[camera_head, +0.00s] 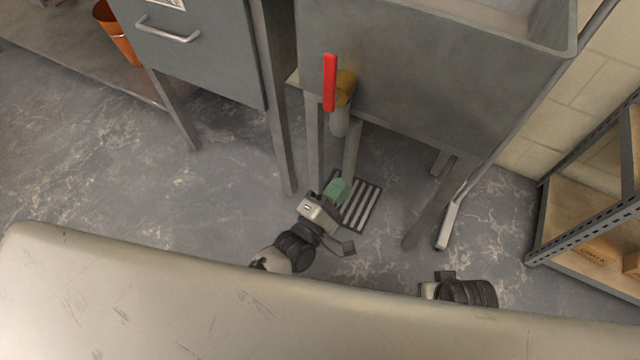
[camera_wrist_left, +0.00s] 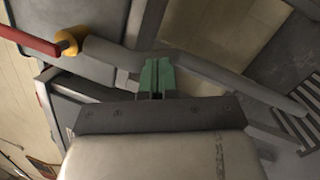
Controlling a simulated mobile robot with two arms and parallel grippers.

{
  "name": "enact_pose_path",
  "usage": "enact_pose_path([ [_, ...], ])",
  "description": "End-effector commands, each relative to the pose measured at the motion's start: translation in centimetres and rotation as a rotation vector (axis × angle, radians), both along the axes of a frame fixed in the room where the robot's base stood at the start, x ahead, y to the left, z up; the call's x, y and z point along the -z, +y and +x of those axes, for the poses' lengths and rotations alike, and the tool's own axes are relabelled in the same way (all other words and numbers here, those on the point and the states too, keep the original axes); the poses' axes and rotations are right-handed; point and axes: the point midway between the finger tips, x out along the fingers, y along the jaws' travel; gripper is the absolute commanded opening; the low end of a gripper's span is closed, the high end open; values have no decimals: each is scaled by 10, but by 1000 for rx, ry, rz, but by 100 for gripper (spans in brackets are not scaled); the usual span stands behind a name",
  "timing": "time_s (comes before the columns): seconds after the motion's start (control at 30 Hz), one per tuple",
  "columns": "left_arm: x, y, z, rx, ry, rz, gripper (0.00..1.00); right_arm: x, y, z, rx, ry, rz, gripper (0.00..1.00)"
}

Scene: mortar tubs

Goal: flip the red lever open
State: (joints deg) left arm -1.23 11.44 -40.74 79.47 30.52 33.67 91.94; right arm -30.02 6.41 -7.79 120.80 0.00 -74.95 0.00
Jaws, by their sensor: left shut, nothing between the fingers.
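The red lever (camera_head: 330,83) stands upright beside a brass valve (camera_head: 346,84) on the front of a grey metal tub (camera_head: 420,75). In the left wrist view the red lever (camera_wrist_left: 28,40) shows at the upper left, joined to the brass valve (camera_wrist_left: 68,43). My left gripper (camera_head: 337,189) has green fingers and is below the lever in the head view, apart from it. Its fingers (camera_wrist_left: 157,76) are shut and empty. My right arm shows only partly at the bottom, and its fingers cannot be made out.
A grey pipe (camera_head: 339,122) runs down from the valve to a slotted floor drain (camera_head: 362,205). A grey drawer cabinet (camera_head: 195,50) stands at left, with an orange bucket (camera_head: 117,35) behind. A shelf rack (camera_head: 590,215) is at right. A pale surface (camera_head: 150,300) fills the bottom.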

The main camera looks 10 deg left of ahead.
Motion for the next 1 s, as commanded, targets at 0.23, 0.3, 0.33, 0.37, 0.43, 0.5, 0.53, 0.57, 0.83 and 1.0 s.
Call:
enact_pose_path([
  [0.23,5,16,-5,-39,47,265,0,-46,0,0,0,0,0,43],
  [0.3,10,20,-8,-43,57,328,0,-54,0,0,0,0,0,43],
  [0.33,11,21,-9,-44,62,350,0,-56,0,0,0,0,0,43],
  [0.37,13,23,-9,-45,66,373,0,-59,0,0,0,0,0,43],
  [0.43,16,26,-11,-46,73,416,0,-64,0,0,0,0,0,43],
  [0.5,19,28,-13,-46,79,446,0,-67,0,0,0,0,0,43],
  [0.53,20,28,-13,-46,80,456,0,-67,0,0,0,0,0,43],
  [0.57,21,29,-14,-46,83,464,0,-68,0,0,0,0,0,43],
  [0.83,24,30,-14,-46,85,480,0,-68,0,0,0,0,0,43],
  [1.0,24,30,-14,-46,84,479,0,-68,0,0,0,0,0,43],
])
